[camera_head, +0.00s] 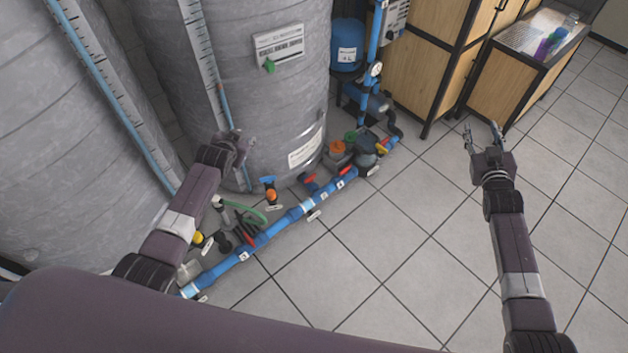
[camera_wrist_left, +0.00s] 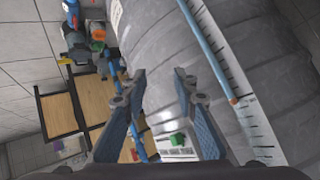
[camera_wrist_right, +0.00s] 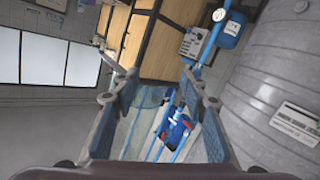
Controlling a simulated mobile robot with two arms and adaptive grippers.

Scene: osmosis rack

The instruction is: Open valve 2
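A blue pipe (camera_head: 274,228) runs along the floor in front of the grey tanks, with several valves on it. Red valve handles show at the pipe's right part (camera_head: 308,180) and left part (camera_head: 248,240). An orange-and-blue valve (camera_head: 270,190) stands by the tank. Small white number tags sit along the pipe; I cannot read which marks valve 2. My left gripper (camera_head: 236,138) is open and empty, in front of the tank above the pipe; its spread fingers show in the left wrist view (camera_wrist_left: 158,82). My right gripper (camera_head: 482,130) is open and empty, over the floor at the right.
Two large grey tanks (camera_head: 245,100) with level scales stand behind the pipe. A pump cluster with orange and green caps (camera_head: 338,147) sits at the pipe's right end. A blue vessel (camera_head: 347,45) and wooden cabinets (camera_head: 415,60) are at the back. The tiled floor (camera_head: 390,270) is clear.

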